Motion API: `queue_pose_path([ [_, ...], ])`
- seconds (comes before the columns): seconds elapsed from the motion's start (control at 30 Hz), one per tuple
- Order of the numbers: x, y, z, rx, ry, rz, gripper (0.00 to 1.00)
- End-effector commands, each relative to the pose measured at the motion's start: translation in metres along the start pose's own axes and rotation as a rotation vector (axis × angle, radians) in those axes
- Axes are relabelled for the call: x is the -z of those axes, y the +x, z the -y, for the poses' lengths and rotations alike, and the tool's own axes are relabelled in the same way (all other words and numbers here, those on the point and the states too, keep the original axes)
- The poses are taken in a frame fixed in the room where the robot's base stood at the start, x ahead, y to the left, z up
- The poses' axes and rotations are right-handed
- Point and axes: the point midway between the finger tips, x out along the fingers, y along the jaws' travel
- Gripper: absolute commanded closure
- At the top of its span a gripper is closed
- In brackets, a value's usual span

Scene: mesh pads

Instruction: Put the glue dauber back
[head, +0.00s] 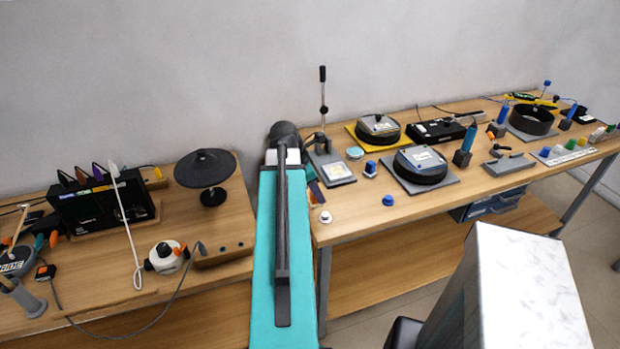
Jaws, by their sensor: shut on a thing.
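I cannot pick out the glue dauber with certainty. At the left edge a dark labelled pot (17,262) has a pale stick leaning up from it; its label is too small to read surely. A white round pot (165,256) with a black and orange top stands near the left bench's front. On the right bench, blue-handled tools stand upright in grey blocks, one of them a blue handle (469,137) near the middle. My gripper and whatever it holds do not show in this view.
A long teal panel with a black bar (282,230) rises between the left bench (215,290) and right bench (400,222), hiding part of both. A pale block (535,290) fills the lower right.

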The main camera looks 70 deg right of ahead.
Motion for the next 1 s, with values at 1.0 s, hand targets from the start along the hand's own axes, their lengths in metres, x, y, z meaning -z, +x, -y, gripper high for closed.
queue_pose_path([
  [1.0,-0.007,0.012,-0.103,0.000,0.000,0.000,0.95],
])
